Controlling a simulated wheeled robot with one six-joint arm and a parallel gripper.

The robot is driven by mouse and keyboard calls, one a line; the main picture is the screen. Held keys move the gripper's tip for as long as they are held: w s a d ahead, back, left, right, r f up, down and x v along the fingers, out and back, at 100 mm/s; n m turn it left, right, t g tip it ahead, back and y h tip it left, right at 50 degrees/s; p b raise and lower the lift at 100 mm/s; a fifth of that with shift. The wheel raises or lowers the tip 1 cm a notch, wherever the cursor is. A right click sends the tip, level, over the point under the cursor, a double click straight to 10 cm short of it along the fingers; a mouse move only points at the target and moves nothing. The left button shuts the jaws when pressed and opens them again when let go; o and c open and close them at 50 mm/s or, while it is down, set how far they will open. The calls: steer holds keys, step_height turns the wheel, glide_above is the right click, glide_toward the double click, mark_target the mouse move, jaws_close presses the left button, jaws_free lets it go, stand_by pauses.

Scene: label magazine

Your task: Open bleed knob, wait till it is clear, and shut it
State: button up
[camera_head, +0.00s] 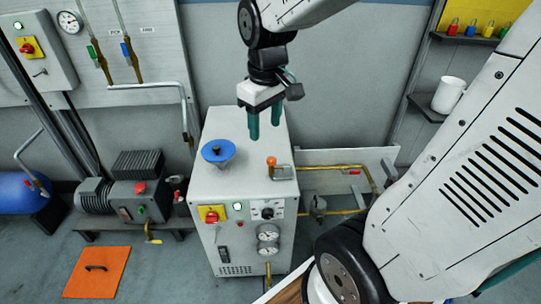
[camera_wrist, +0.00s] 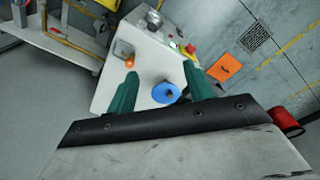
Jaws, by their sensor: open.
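A pale cabinet (camera_head: 246,190) stands in the middle of the head view. On its top are a blue round wheel-like part (camera_head: 217,150) at the left and a small orange knob (camera_head: 271,161) at the front right, beside a small metal bracket-like fitting (camera_head: 283,172). No label shows which one is the bleed knob. My gripper (camera_head: 265,131) is open and empty, its green fingers pointing down above the back of the cabinet top. In the wrist view the orange knob (camera_wrist: 130,63) lies near the left fingertip and the blue part (camera_wrist: 166,92) between the fingers, both apart from them.
Yellow pipes (camera_head: 335,168) run at the right. A motor unit (camera_head: 135,185) stands at the left. An orange plate (camera_head: 96,271) lies on the floor.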

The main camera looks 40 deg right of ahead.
steer(key=w+d+f+n, duration=0.1)
steer(key=w+d+f, duration=0.3)
steer(key=w+f, duration=0.15)
steer(key=n, duration=0.2)
glide_above(271, 159)
steer(key=shift+g, duration=0.4)
step_height(271, 159, down, 12)
step_height(271, 159, down, 7)
steer(key=shift+r, duration=0.1)
steer(key=shift+f, duration=0.55)
steer(key=shift+c, duration=0.3)
steer(key=c, duration=0.9)
